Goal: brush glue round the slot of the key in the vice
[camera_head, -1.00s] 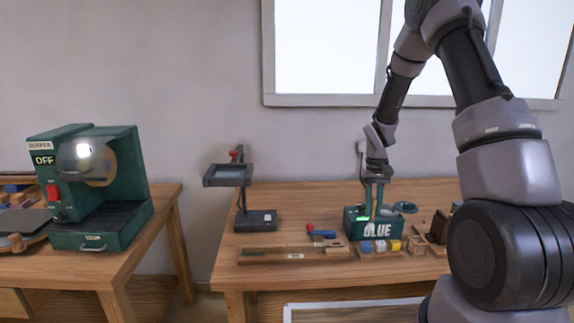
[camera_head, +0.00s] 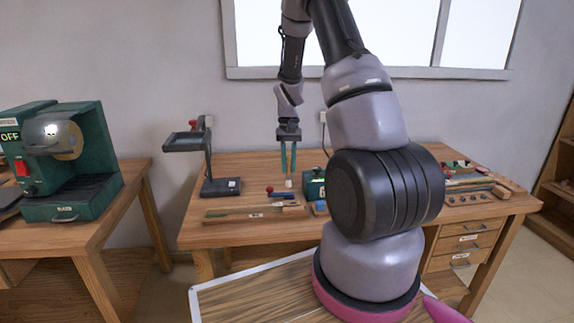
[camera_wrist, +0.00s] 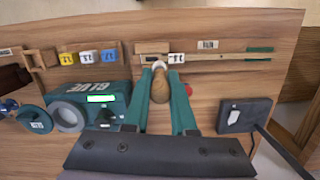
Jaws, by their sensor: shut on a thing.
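My gripper (camera_wrist: 160,75) has two teal fingers, shut on a brush (camera_wrist: 160,90) with a brown wooden handle and a pale end between the tips. In the head view my gripper (camera_head: 288,172) points down over the workbench, with a small whitish part of the brush below the tips. The green glue box (camera_wrist: 100,98) is left of it in the wrist view, its round lid (camera_wrist: 36,118) beside it. In the head view my arm partly hides the glue box (camera_head: 313,187). I cannot make out the vice or the key's slot.
A long wooden piece with a tag (camera_wrist: 225,56) lies beyond the fingers. A green buffer machine (camera_head: 65,165) is on the left bench.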

